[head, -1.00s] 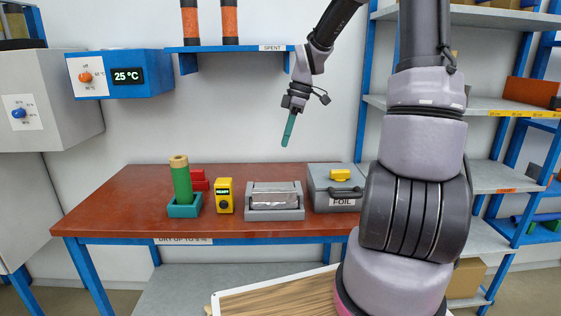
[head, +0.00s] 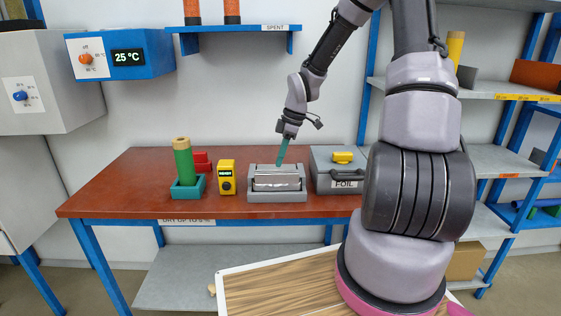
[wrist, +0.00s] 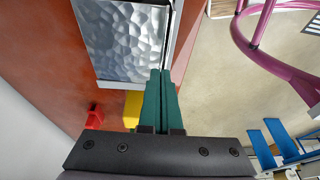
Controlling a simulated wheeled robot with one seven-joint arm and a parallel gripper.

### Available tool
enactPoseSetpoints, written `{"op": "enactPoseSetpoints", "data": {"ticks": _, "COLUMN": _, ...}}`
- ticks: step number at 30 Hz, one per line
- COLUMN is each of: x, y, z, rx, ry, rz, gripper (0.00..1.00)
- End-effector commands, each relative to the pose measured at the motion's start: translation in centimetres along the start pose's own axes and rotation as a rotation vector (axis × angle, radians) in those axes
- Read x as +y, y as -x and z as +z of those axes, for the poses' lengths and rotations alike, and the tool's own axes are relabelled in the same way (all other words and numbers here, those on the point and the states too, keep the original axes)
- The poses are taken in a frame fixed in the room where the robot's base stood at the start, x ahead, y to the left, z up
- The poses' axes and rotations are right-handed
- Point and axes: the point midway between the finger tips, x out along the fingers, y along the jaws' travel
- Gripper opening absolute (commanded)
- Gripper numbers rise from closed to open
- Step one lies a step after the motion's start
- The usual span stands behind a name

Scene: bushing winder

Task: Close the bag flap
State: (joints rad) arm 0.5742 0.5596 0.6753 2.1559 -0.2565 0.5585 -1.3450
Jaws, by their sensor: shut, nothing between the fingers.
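My gripper (head: 281,158) is shut and empty, its teal fingers pointing down at the grey foil holder (head: 277,197) on the red-brown table. In the head view the fingertips overlap the holder's back edge; I cannot tell whether they touch it. In the wrist view the closed fingers (wrist: 160,74) reach along the edge of a silvery, dimpled foil surface (wrist: 124,42). I cannot make out a bag or a flap in either view.
Left of the holder stand a yellow device (head: 227,186), red blocks (head: 202,160) and a green cylinder (head: 184,164) in a teal base. A grey box labelled FOIL (head: 325,163) stands to the right. A blue shelf (head: 240,28) hangs above; the table's front left (head: 110,200) is clear.

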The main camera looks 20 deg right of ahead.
Motion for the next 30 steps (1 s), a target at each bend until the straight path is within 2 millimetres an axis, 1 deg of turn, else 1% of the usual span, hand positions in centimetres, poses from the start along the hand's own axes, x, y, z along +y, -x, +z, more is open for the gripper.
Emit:
{"op": "enactPoseSetpoints", "data": {"ticks": 1, "x": -0.1, "y": -0.4, "z": 0.1, "rx": 0.0, "ry": 0.0, "rz": -0.002, "gripper": 0.0}}
{"op": "enactPoseSetpoints", "data": {"ticks": 4, "x": -0.1, "y": -0.8, "z": 0.2, "rx": 0.0, "ry": 0.0, "rz": -0.001, "gripper": 0.0}}
{"op": "enactPoseSetpoints", "data": {"ticks": 15, "x": -0.1, "y": -1.0, "z": 0.3, "rx": 0.0, "ry": 0.0, "rz": 0.0, "gripper": 0.0}}
{"op": "enactPoseSetpoints", "data": {"ticks": 19, "x": -0.5, "y": -2.3, "z": 0.7, "rx": 0.0, "ry": 0.0, "rz": -0.003, "gripper": 0.0}}
{"op": "enactPoseSetpoints", "data": {"ticks": 30, "x": -0.4, "y": -1.8, "z": 0.6, "rx": 0.0, "ry": 0.0, "rz": 0.0, "gripper": 0.0}}
